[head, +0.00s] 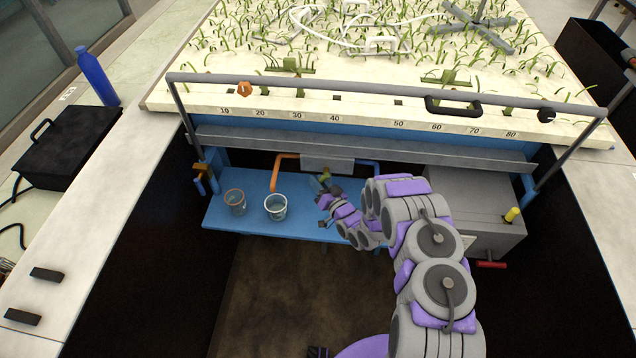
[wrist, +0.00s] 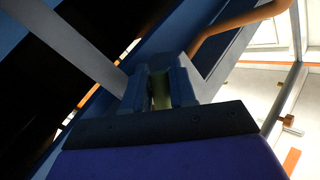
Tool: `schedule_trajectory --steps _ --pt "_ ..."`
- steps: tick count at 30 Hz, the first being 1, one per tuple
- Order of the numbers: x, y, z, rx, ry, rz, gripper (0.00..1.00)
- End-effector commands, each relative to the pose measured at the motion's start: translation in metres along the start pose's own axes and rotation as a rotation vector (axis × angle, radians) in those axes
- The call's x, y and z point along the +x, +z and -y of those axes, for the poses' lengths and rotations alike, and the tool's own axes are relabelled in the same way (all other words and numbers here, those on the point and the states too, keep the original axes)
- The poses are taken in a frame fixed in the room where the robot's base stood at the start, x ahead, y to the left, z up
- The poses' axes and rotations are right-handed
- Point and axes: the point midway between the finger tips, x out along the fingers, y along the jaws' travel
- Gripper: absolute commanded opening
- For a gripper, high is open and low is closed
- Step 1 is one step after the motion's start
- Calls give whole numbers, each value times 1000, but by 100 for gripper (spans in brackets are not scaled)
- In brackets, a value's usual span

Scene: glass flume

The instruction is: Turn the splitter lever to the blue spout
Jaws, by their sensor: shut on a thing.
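The splitter is a grey box (head: 327,164) under the bench's front edge. An orange spout (head: 279,170) bends down from its left side and a blue spout (head: 371,164) leaves its right side. The yellow-green lever (head: 324,175) shows just below the box, partly covered by my gripper (head: 328,190). In the wrist view my gripper (wrist: 161,88) is shut on the yellow-green lever (wrist: 161,90), seen between the two dark fingers. An orange pipe (wrist: 235,22) passes at the upper right there. Which way the lever points is hard to tell.
An orange-rimmed cup (head: 236,203) and a clear cup (head: 276,208) stand on the blue shelf (head: 222,217), left of my gripper. A grey box (head: 470,200) with a yellow knob (head: 512,214) and a red handle (head: 491,265) is on the right. A grey rail (head: 340,84) runs above.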

Motion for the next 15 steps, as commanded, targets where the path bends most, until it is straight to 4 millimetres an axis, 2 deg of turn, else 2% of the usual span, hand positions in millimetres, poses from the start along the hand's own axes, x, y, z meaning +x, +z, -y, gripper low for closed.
schedule_trajectory --steps 8,15 --pt "-2 3 -2 -56 23 50 0" --pt "-8 4 -9 -191 76 152 0"
